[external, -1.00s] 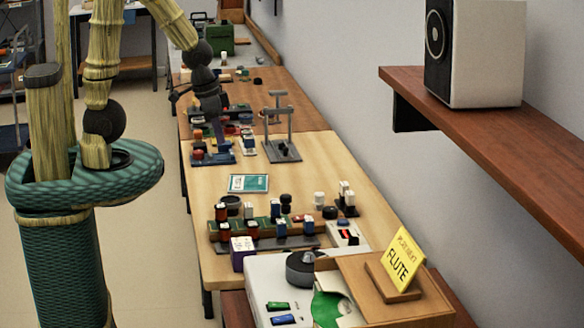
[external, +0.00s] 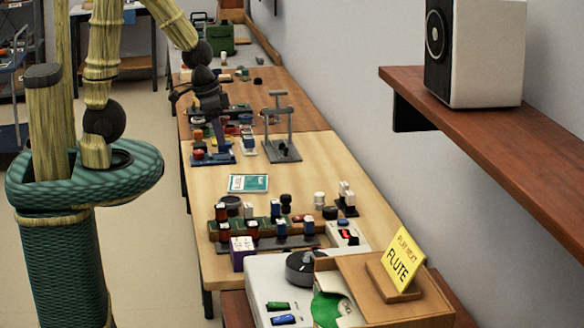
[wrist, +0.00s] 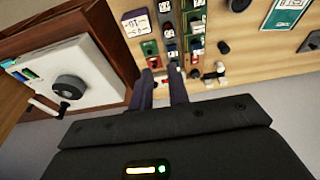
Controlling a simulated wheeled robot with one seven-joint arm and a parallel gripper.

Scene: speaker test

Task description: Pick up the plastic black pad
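I cannot tell for certain which thing is the plastic black pad. A small black round piece (external: 330,212) lies on the light wooden table in the external view, and a short black cylinder (external: 286,200) stands near it. The wrist view shows a small dark round piece (wrist: 223,47) lying apart on the wood. My gripper (external: 207,112) is dark and hangs over the table's far left part in the external view. In the wrist view its two dark fingers (wrist: 161,76) are apart with nothing visibly held between them. Both fingers point at the table.
A rack of coloured blocks (external: 252,226), a teal booklet (external: 248,183) and a grey stand (external: 282,148) crowd the table. A white box with a black knob (wrist: 70,86) is at the wrist view's left. A shelf (external: 490,145) with a speaker (external: 475,50) is at right.

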